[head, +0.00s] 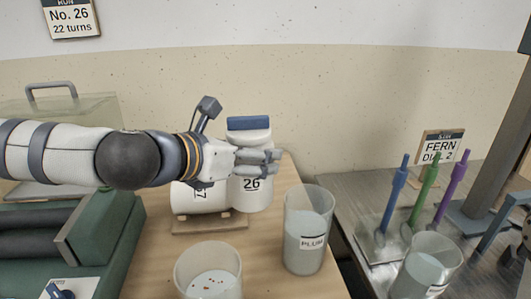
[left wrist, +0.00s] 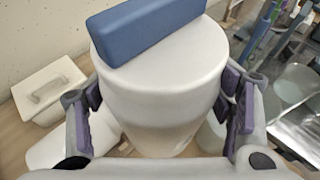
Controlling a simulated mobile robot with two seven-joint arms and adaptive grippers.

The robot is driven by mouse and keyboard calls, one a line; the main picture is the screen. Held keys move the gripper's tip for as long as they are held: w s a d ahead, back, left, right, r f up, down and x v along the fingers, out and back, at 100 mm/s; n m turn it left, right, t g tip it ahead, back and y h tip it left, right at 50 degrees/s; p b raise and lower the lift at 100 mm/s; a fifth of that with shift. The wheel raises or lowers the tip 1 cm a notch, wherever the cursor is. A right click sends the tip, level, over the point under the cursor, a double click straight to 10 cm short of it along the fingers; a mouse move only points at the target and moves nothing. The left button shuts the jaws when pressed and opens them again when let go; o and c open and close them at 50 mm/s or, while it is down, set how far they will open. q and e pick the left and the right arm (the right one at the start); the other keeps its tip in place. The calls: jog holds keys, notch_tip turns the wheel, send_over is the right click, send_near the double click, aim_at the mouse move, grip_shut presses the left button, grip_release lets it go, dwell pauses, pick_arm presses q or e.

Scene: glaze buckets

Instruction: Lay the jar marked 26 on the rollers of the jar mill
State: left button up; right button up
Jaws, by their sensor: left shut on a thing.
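The jar marked 26 (head: 252,196) is white with a blue bar on its lid and stands upright at the back of the wooden table. My left gripper (head: 272,161) reaches in from the left and is shut on this jar around its upper body. In the left wrist view the jar (left wrist: 155,85) fills the middle, between the two purple-padded fingers. I cannot tell whether its base touches the table. The jar mill (head: 100,230), a green housing with dark rollers (head: 40,230), is at the lower left; the rollers I see are bare. My right gripper is not in view.
A second white jar (head: 195,200) lies on a wooden cradle (head: 210,226), close beside the held jar. A PLUM bucket (head: 305,250) and another open bucket (head: 208,270) stand in front. Coloured tools (head: 428,195) stand at right. A lidded clear box (head: 90,110) is behind the mill.

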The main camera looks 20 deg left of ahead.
aim_at(245, 119)
pick_arm(q)
jog(key=shift+s+a+r, duration=0.2)
jog(key=shift+s+r, duration=0.15)
jog(key=shift+r, duration=0.1)
jog(key=shift+s+r, duration=0.3)
jog(key=shift+r, duration=2.8)
